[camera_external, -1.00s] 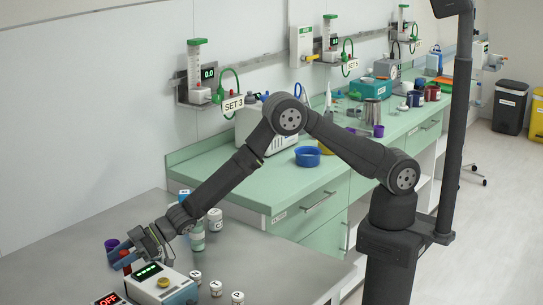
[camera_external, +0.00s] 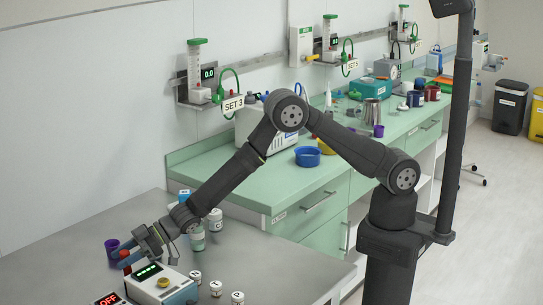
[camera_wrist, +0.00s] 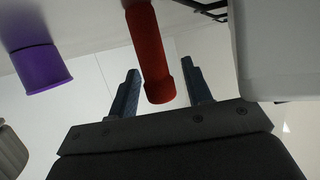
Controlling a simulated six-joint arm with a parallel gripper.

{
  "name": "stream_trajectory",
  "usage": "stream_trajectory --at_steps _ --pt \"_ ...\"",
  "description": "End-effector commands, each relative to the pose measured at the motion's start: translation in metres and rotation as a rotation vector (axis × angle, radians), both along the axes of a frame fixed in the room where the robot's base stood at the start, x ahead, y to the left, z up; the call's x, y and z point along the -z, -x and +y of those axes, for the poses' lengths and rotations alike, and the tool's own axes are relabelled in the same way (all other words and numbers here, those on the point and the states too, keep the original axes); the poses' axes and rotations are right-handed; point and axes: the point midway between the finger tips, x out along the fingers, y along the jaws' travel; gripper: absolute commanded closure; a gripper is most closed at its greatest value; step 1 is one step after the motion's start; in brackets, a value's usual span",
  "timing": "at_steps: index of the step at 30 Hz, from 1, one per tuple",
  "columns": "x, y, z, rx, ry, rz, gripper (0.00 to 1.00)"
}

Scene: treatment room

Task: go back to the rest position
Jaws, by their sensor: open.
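My gripper (camera_external: 122,255) is at the lower left, low over the grey metal table (camera_external: 80,235), with its blue fingers spread. In the wrist view my gripper (camera_wrist: 160,75) is open, with a finger on each side of a red cylindrical object (camera_wrist: 150,50). Gaps show between the red object and both fingers. Its red part (camera_external: 124,254) also shows by the fingertips in the external view. My arm is bent, with its elbow raised high.
A purple cup (camera_wrist: 34,68) is close beside the fingers. A white box with a green display (camera_external: 160,284) stands just in front of my gripper, near a red OFF display (camera_external: 108,299). Several small white jars and a bottle stand nearby. The green counter (camera_external: 275,190) lies behind.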

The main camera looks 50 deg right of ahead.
Motion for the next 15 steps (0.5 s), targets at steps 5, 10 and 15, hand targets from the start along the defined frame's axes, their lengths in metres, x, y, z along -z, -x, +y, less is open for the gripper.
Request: stream_trajectory --at_steps 5,10,15 --pt "-0.016 0.009 -0.026 0.001 -0.005 -0.003 0.55" --pt "-0.025 0.019 -0.051 0.001 -0.005 -0.003 0.55" --pt "-0.035 0.028 -0.074 0.001 -0.005 -0.003 0.55"
